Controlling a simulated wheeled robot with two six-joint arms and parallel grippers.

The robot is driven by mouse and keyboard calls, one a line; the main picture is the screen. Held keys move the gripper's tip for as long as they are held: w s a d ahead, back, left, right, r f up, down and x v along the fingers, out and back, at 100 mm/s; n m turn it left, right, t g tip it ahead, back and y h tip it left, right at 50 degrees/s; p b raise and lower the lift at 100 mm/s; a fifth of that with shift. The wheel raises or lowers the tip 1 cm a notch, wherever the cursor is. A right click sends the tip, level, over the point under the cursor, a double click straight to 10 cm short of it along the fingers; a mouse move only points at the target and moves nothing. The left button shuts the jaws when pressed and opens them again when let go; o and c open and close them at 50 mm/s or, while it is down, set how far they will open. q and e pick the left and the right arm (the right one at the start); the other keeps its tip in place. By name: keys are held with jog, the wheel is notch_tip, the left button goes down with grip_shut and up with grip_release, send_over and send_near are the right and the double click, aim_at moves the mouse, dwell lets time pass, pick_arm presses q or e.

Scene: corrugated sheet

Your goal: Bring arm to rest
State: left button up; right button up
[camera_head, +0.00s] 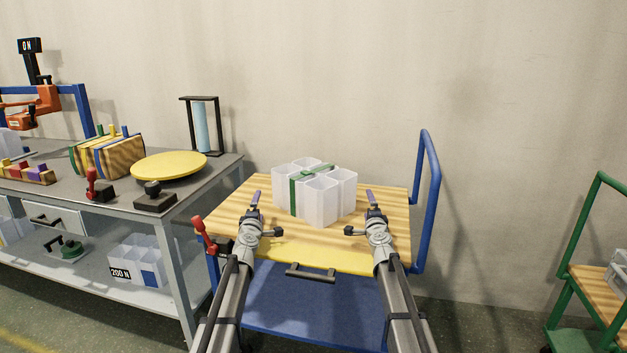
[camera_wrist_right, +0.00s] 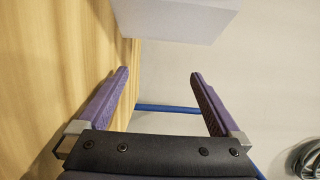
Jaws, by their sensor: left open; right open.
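My left gripper (camera_head: 257,195) and my right gripper (camera_head: 371,195) are over the front part of a wooden-topped cart (camera_head: 335,251), one on each side of a white block of bins (camera_head: 321,205) tied with a green strap. Both grippers are seen nearly edge-on in the head view. In the right wrist view, my right gripper (camera_wrist_right: 158,76) has its two purple fingers spread with nothing between them. A white bin wall (camera_wrist_right: 175,18) shows beyond the fingertips, apart from them. My left gripper looks empty and stands clear of the bins.
The cart has a blue push handle (camera_head: 433,200) on the right and a red-handled lever (camera_head: 204,236) at its front left. A grey workbench (camera_head: 228,163) with a yellow disc (camera_head: 169,166) stands to the left. A green cart (camera_head: 567,285) stands at far right, with free floor between.

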jog(key=w, duration=1.1)
jog(key=shift+w, duration=0.3)
pick_arm(q)
jog(key=shift+w, duration=0.3)
pick_arm(e)
jog(key=shift+s, duration=0.1)
